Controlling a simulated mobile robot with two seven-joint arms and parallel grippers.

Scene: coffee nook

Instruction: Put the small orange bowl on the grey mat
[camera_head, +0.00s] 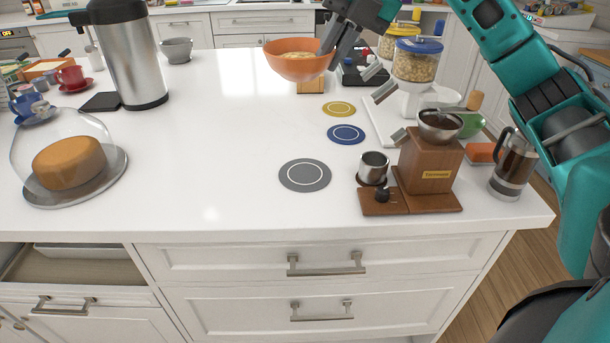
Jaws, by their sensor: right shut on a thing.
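The small orange bowl (298,68) is up at the top middle, with something pale tan inside it. My right gripper (327,46) reaches in from the upper right and is shut on the right side of the bowl's rim. The bowl looks roughly level and appears held above the far part of the counter. The grey mat (305,184), round with a thin white ring, lies bare on the counter nearer to me, below the bowl in the picture. My left gripper is out of view.
A blue mat (346,138) and a yellow mat (338,112) lie behind the grey one. A wooden coffee grinder (430,170) and steel cup (374,167) stand to its right. A domed cake (69,163) and steel flask (130,55) stand left. The counter's middle is clear.

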